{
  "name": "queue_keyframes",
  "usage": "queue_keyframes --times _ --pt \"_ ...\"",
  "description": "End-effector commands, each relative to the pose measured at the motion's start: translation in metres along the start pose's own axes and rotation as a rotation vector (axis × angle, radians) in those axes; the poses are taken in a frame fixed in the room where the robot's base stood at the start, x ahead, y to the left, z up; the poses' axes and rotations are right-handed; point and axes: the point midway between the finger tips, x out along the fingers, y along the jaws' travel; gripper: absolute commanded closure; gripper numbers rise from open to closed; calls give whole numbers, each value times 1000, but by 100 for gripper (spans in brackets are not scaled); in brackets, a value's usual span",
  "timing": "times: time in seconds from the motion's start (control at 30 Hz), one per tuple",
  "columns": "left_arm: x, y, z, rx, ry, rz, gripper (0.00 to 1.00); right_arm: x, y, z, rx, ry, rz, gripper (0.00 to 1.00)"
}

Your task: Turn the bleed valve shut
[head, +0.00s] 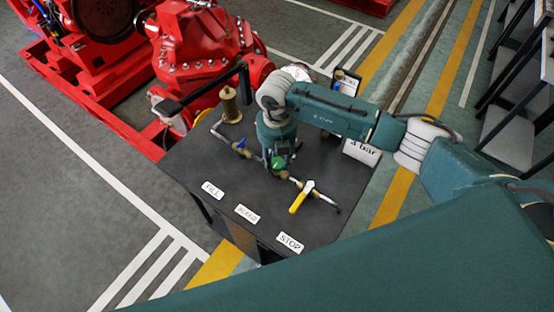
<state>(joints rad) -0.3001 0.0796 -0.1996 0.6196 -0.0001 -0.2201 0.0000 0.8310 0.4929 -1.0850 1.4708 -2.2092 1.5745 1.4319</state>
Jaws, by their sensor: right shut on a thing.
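The dark bench (199,165) carries a pipe run with several valves. White labels FILL (212,189), BLEED (247,213) and STOP (290,242) lie along its front edge. A green valve handle (278,163) sits in the middle of the run, in line with the BLEED label. My right gripper (276,152) points down from above and is shut on this green handle; its wrist hides part of the valve. A blue-handled valve (240,144) is to the left, and a yellow lever (299,201) is to the right. My left gripper is not in view.
A brass-coloured cylinder (230,106) stands at the bench's back left. A sign reading "bar" (361,152) is near the right edge under my arm. A red pumpset (195,50) stands behind the bench. Dark shelving (515,90) is at far right. Floor at left is clear.

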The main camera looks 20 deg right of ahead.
Motion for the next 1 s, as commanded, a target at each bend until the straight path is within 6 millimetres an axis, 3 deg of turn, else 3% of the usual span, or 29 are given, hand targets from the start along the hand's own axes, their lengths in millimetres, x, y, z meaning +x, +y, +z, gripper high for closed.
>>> queue_keyframes --times 0.3,0.77,0.8,0.9,1.0 --pt "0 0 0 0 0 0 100 -4 2 4 100 -8 6 92" --pt "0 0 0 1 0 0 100 -4 2 5 115 -10 7 92" --pt "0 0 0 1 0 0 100 -4 2 5 115 -10 7 64" --pt "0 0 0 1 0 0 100 -3 1 4 115 -9 6 47" --pt "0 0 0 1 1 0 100 -2 1 3 113 -6 4 47"
